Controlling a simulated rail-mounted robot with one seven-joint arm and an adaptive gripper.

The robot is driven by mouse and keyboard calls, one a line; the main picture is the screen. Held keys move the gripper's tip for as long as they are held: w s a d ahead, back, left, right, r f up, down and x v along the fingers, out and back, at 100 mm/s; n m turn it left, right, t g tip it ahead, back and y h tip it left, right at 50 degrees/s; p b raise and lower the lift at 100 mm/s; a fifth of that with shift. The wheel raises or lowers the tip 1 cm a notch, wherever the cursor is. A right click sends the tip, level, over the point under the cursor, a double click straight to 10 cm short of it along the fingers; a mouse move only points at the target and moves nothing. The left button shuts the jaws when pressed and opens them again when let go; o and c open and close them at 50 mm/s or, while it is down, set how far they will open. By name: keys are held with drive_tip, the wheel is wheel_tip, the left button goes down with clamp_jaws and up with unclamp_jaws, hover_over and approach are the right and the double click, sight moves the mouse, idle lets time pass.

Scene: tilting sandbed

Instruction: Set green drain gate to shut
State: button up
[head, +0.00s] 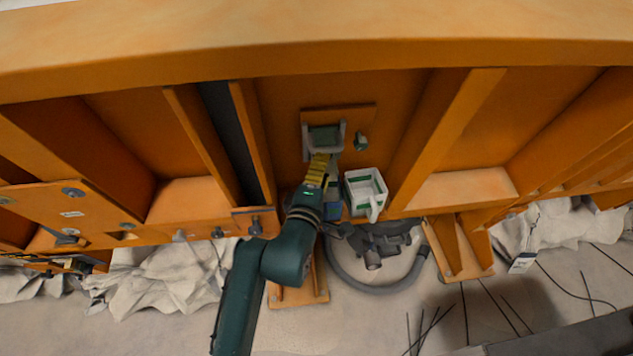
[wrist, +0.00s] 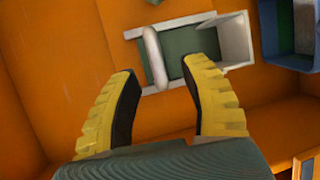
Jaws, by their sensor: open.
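The green drain gate (head: 323,138) is a green plate in a pale frame on the orange wall. In the wrist view the green plate (wrist: 178,45) sits in its white frame, with a rounded pale bar across its left part. My gripper (head: 319,160) is just below and in front of the gate. In the wrist view its yellow fingers (wrist: 160,68) are open and empty. The bar appears between the fingertips in the picture; I cannot tell how far off it is. The right fingertip overlaps the green plate in view.
A white container with green bands (head: 366,189) stands right of my gripper. A blue-grey box (wrist: 289,35) is at the wrist view's right. Orange ribs (head: 445,130) flank the bay. A grey hose (head: 372,288) lies below.

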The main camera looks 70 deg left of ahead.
drive_tip(key=v, duration=0.6)
drive_tip(key=shift+a, duration=0.1)
idle(0.3)
